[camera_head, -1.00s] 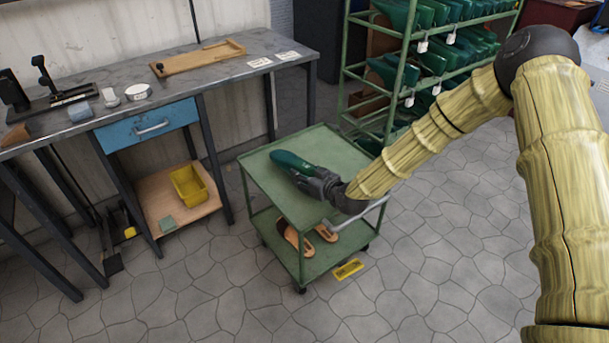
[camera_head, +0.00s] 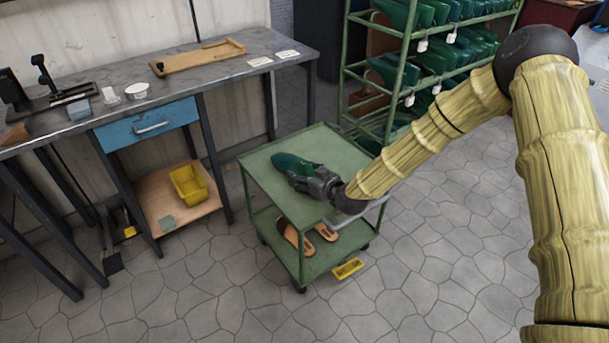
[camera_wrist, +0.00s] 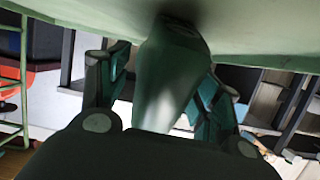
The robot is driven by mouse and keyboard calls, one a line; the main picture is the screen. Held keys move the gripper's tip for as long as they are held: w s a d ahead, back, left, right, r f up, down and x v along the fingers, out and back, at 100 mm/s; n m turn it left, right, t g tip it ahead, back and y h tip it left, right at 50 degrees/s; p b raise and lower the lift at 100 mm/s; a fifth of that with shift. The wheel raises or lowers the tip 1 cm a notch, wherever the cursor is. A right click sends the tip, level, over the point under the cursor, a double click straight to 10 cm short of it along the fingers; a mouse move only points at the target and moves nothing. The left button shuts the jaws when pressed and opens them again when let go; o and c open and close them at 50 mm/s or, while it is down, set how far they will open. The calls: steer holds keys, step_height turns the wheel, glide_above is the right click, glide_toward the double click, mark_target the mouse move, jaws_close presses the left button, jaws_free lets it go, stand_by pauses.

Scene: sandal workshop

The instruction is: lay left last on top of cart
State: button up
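The dark green last (camera_head: 292,163) lies on the top shelf of the green cart (camera_head: 345,150), its narrow end pointing to the upper left. My gripper (camera_head: 312,178) is low over the cart top at the last's near end. In the wrist view, the last (camera_wrist: 172,75) sits between the two fingers of my gripper (camera_wrist: 165,85) and meets the green cart surface (camera_wrist: 80,20). The fingers are spread to either side, with a gap showing on the left of the last. The gripper looks open around it. The last's near end is partly hidden.
The cart's lower shelf holds brown sandals (camera_head: 290,232). A green rack (camera_head: 400,75) with several green lasts stands behind the cart. A grey workbench (camera_head: 215,62) with a blue drawer (camera_head: 148,127) is at left. A yellow floor tag (camera_head: 348,268) lies near the cart. The cart top around the last is clear.

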steer(key=shift+s+d, duration=0.1)
steer(key=v, duration=1.1)
steer(key=shift+s, duration=0.15)
steer(key=shift+s+d+r, duration=0.1)
steer(key=shift+s+d, duration=0.1)
steer(key=shift+d, duration=0.1)
